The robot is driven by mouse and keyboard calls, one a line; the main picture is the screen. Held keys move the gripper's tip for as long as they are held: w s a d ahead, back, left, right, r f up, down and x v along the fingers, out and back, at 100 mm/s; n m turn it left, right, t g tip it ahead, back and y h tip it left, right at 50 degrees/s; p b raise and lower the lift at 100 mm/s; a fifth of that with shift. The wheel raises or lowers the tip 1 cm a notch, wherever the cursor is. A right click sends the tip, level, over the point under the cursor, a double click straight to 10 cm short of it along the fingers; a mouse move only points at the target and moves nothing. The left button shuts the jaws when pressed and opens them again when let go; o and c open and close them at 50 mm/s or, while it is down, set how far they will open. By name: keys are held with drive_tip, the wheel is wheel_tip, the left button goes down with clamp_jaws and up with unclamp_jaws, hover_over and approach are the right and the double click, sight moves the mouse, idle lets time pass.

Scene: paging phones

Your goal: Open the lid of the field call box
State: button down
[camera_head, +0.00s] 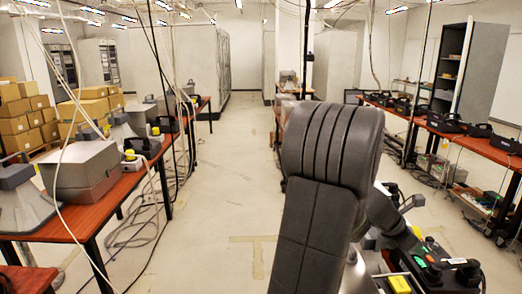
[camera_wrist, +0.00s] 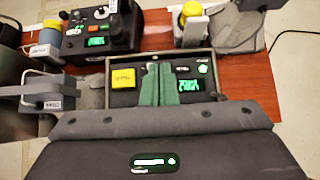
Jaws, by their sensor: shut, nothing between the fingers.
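My gripper (camera_wrist: 159,68) shows in the wrist view as two green fingers pressed together, empty, in front of my dark housing. Below and around them is a shallow grey-rimmed box (camera_wrist: 112,61) with a dark inside. A yellow block (camera_wrist: 122,78) shows on its left and a lit green display (camera_wrist: 189,86) on its right. It looks like the field call box, but I cannot be sure. My fingers and housing hide its middle and near side. I cannot make out its lid, or whether the fingers touch it. In the head view my arm hides the fingertips.
In the wrist view a black device with a display (camera_wrist: 97,40) stands behind left on the red-brown tabletop (camera_wrist: 249,75). A yellow-topped unit (camera_wrist: 191,20) stands behind right. In the head view a grey box (camera_head: 82,172) is on the left table. The middle aisle (camera_head: 225,165) is clear.

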drive_tip(key=shift+d+f, duration=0.15)
drive_tip(key=shift+d, duration=0.1)
